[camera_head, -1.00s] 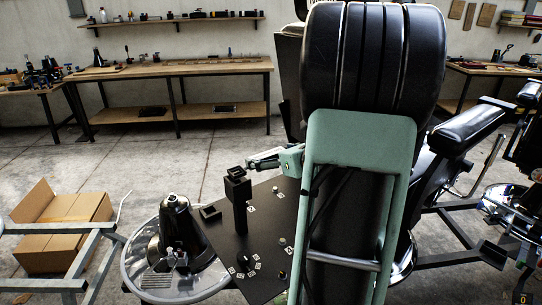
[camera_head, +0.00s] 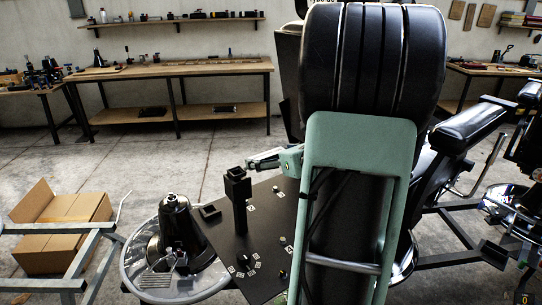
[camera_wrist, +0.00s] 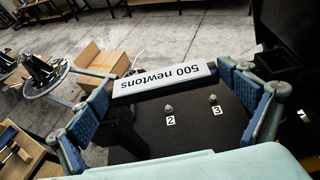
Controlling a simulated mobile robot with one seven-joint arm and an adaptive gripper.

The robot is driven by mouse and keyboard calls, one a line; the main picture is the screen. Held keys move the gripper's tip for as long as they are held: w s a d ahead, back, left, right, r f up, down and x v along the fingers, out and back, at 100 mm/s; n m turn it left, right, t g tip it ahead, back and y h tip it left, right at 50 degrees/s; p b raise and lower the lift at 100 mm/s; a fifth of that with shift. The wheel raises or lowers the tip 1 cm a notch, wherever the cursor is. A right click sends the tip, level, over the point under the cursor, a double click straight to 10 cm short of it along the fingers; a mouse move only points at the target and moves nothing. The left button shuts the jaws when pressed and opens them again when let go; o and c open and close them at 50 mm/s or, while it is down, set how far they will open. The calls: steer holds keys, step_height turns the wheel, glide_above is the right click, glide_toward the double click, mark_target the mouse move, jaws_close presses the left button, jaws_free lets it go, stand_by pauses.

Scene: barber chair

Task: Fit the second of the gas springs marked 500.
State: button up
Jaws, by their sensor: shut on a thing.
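My gripper (camera_head: 263,162) is at the left side of my green arm in the head view, above the dark plate. In the wrist view its two blue-padded fingers are on either side of a bar with a white face reading "500 newtons" (camera_wrist: 165,79), upside down. The gripper is shut on this bar. Below it in the wrist view is the black plate (camera_wrist: 150,142), with a small peg (camera_wrist: 169,108) by label 2 and another peg (camera_wrist: 213,98) by label 3. The bar's ends are partly hidden by the fingers, and I see no contact with the pegs.
A black square post (camera_head: 240,207) stands on the dark plate (camera_head: 265,230), close to my gripper. A black pump unit on a round metal base (camera_head: 176,235) is to the left. The chair's black armrest (camera_head: 470,127) is at right. Open floor lies behind.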

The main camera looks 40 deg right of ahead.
steer(key=shift+f+b, duration=0.8)
steer(key=o, duration=1.1)
steer(key=shift+o, duration=0.2)
steer(key=v, duration=1.2)
steer(key=shift+r, duration=0.1)
